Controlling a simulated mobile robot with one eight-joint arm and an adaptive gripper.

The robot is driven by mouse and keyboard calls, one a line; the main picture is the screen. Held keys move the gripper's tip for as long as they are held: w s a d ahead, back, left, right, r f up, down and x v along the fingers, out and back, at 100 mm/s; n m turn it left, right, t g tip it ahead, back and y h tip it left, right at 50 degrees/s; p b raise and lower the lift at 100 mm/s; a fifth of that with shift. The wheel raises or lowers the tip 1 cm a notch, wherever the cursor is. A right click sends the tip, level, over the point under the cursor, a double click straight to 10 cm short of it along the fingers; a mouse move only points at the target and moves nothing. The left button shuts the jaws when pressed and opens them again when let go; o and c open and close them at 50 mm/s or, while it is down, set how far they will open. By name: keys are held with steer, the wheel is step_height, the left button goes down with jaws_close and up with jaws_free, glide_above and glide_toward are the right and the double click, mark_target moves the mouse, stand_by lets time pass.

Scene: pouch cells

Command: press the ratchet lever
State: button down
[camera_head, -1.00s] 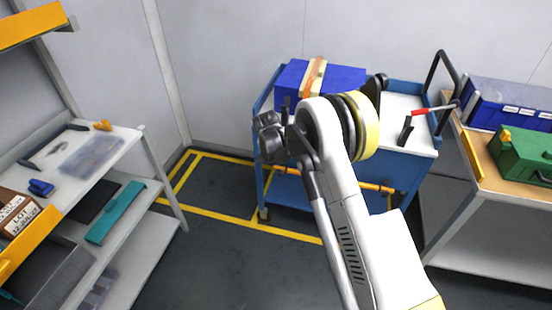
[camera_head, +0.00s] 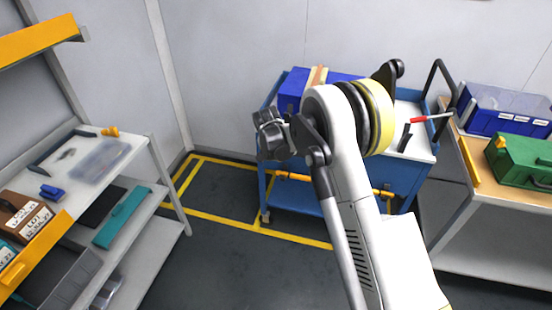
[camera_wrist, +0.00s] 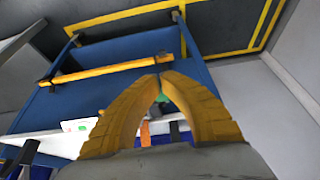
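A blue box (camera_head: 292,91) with an orange strap (camera_head: 317,76) over it stands on the blue cart, partly hidden behind my arm. I cannot make out a ratchet lever on the strap in the head view. In the wrist view, my gripper (camera_wrist: 162,76) has its yellow fingertips together, with nothing seen held. Through the gap behind the tips show an orange strip (camera_wrist: 145,133) and a dark piece beside it (camera_wrist: 175,132); I cannot tell whether this is the lever. In the head view my fingers cannot be made out.
The blue cart (camera_head: 400,178) has a white top with a red-handled tool (camera_head: 420,119) at its right. A bench (camera_head: 520,178) with a green case (camera_head: 522,160) stands at the right. A shelf (camera_head: 140,245) stands at the left. The yellow-lined floor (camera_head: 215,205) between is clear.

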steer(key=s+a+r+p, duration=0.1)
steer(key=s+r+p, duration=0.1)
steer(key=s+r, duration=0.2)
steer(key=shift+v, duration=0.95)
steer(key=shift+w, duration=0.1)
steer(key=s+d+r+n, duration=0.1)
steer(key=s+d+r, duration=0.2)
steer(key=s+r, duration=0.3)
steer(key=s+d+r+t+y, duration=0.1)
steer(key=s+d+r, duration=0.25)
steer(key=r, duration=0.35)
steer(key=s+d+r+n, duration=0.1)
steer(key=s+d+r, duration=0.2)
steer(key=s+r, duration=0.35)
steer(key=s+d+n, duration=0.1)
steer(key=s+d, duration=0.1)
steer(key=s, duration=0.8)
steer(key=s+d+n+t, duration=0.1)
steer(key=s+d, duration=0.1)
steer(key=s, duration=0.8)
steer(key=shift+d+r+t+y, duration=0.25)
steer(key=shift+r+t+y, duration=0.05)
steer(key=shift+r, duration=0.2)
